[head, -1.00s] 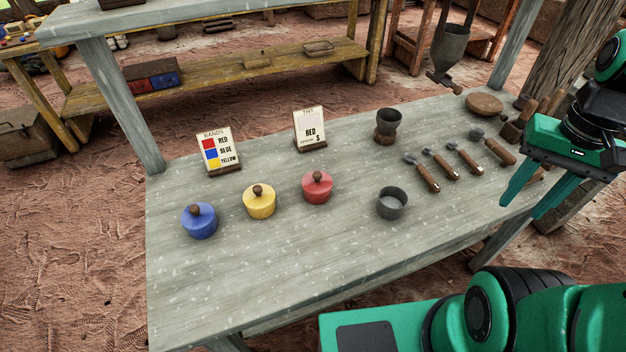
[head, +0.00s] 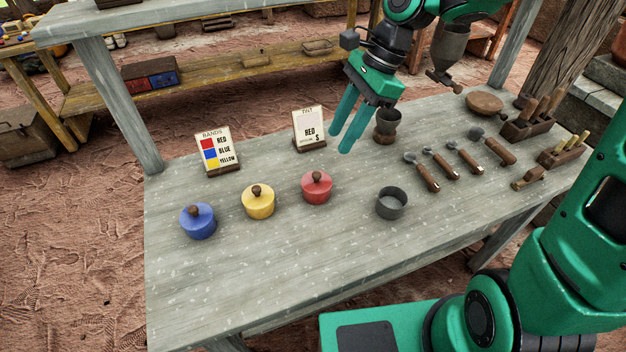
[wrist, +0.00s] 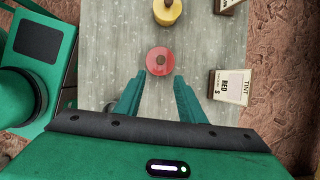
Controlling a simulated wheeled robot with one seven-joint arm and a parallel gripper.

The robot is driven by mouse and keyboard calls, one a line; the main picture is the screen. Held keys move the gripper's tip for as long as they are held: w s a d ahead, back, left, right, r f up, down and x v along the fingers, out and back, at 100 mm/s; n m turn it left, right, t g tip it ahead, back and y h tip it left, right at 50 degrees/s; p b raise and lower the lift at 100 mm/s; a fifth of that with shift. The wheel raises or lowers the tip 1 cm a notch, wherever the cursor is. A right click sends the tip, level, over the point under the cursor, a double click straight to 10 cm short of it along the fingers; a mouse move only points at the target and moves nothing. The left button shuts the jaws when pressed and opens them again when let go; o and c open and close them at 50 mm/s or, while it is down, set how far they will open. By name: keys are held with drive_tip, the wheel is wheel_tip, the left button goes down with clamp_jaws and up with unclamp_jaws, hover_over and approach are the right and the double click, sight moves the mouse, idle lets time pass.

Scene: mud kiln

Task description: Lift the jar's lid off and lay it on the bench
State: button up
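Three lidded jars stand on the grey wooden bench (head: 290,270): a blue jar (head: 198,226), a yellow jar (head: 258,206) and a red jar (head: 317,191). Each lid has a brown round knob and is on its jar. My gripper (head: 338,140) is in the air above the bench, to the upper right of the red jar, fingers apart and empty. In the wrist view the red jar (wrist: 160,62) lies just beyond and between the fingertips (wrist: 158,82), apart from them. The yellow jar (wrist: 167,10) shows at the top edge there.
A tint card reading RED (head: 308,130) and a bands card (head: 217,150) stand behind the jars. A grey open cup (head: 391,203), a dark goblet (head: 387,126) and several wooden-handled scoops (head: 465,156) are to the right. The bench front is clear.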

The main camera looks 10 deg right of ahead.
sight(317, 173)
drive_tip(key=x, duration=1.1)
drive_tip(key=shift+s+a+r, duration=0.1)
drive_tip(key=shift+a+r, duration=0.1)
drive_tip(key=shift+a, duration=0.15)
drive_tip(key=shift+c, duration=0.2)
clamp_jaws()
